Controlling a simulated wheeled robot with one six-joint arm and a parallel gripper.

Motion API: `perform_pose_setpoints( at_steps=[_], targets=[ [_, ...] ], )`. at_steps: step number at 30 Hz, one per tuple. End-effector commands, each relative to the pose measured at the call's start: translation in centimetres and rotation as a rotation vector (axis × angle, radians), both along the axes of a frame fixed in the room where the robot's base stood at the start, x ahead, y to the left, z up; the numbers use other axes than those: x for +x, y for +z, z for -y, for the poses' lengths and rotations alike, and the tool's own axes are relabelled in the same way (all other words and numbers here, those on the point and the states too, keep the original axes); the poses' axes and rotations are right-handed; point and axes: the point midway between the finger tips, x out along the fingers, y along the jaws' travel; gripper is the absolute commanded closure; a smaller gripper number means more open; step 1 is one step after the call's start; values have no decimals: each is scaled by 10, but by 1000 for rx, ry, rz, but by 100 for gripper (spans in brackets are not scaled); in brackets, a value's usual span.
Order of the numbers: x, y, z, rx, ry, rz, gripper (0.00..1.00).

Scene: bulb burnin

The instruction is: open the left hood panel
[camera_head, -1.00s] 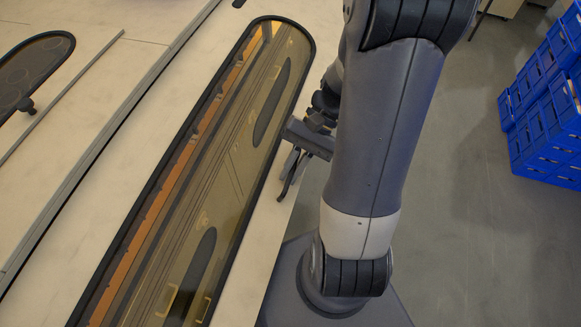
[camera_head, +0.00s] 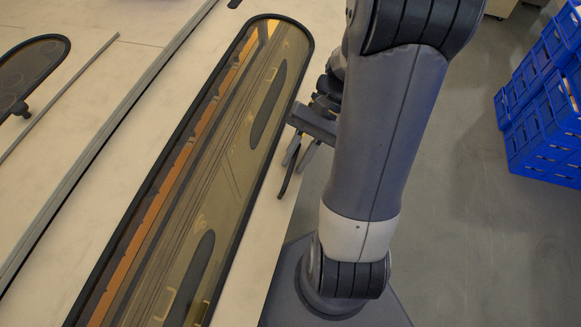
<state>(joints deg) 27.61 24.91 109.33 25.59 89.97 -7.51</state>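A pale hood surface fills the left and middle of the head view. A long tinted window (camera_head: 215,180) with a thick black rounded rim is set in it. A second, darker window (camera_head: 32,68) shows at the far left, with a small dark knob at its lower edge. I cannot tell for sure which part is the left panel. My gripper (camera_head: 294,168) is just right of the long window, over the pale right edge. A thin dark hooked piece shows at its fingers; I cannot tell whether it is a handle or a finger. My arm hides part of this area.
A grey rail (camera_head: 85,155) runs diagonally between the two windows, with a thinner strip (camera_head: 60,95) beside it. Stacked blue crates (camera_head: 548,100) stand at the right. Grey floor (camera_head: 470,230) between my arm and the crates is clear.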

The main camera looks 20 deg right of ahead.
Motion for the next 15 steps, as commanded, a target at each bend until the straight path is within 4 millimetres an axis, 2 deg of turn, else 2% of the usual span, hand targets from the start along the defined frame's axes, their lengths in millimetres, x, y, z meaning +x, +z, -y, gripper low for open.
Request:
perform_pose_setpoints(
  at_steps=[6,15],
  targets=[
    [17,27,32,-8,-3,7,81],
    [26,46,51,-10,-1,3,81]
  ],
)
